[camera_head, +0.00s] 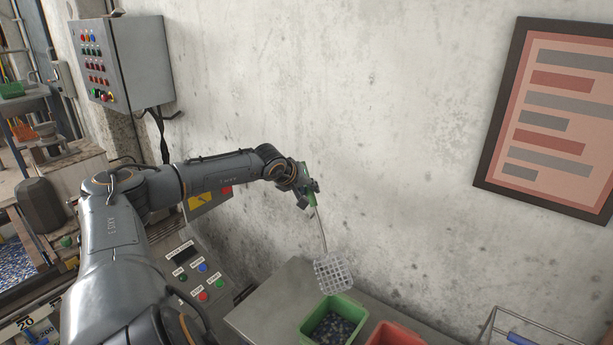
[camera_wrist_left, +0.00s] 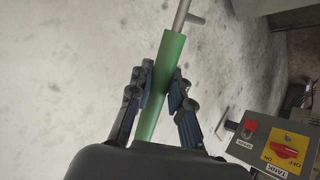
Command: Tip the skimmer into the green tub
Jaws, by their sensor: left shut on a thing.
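My left gripper (camera_head: 308,197) is shut on the green handle of the skimmer. The skimmer (camera_head: 334,274) hangs down from it, its thin rod ending in a square grey mesh head. In the left wrist view the green handle (camera_wrist_left: 164,85) lies between the two fingers (camera_wrist_left: 160,88). The mesh head is above and beside the green tub (camera_head: 334,322), near its back edge in the head view; I cannot tell the exact gap. The tub stands on a grey table and holds small dark and bluish pieces. I see nothing clearly lying on the mesh. My right gripper is not in view.
A red tub (camera_head: 394,335) stands right of the green one. A control panel (camera_head: 196,278) with buttons is at the left of the grey table (camera_head: 270,304). A concrete wall rises close behind. A wire rack (camera_head: 520,328) is at lower right.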

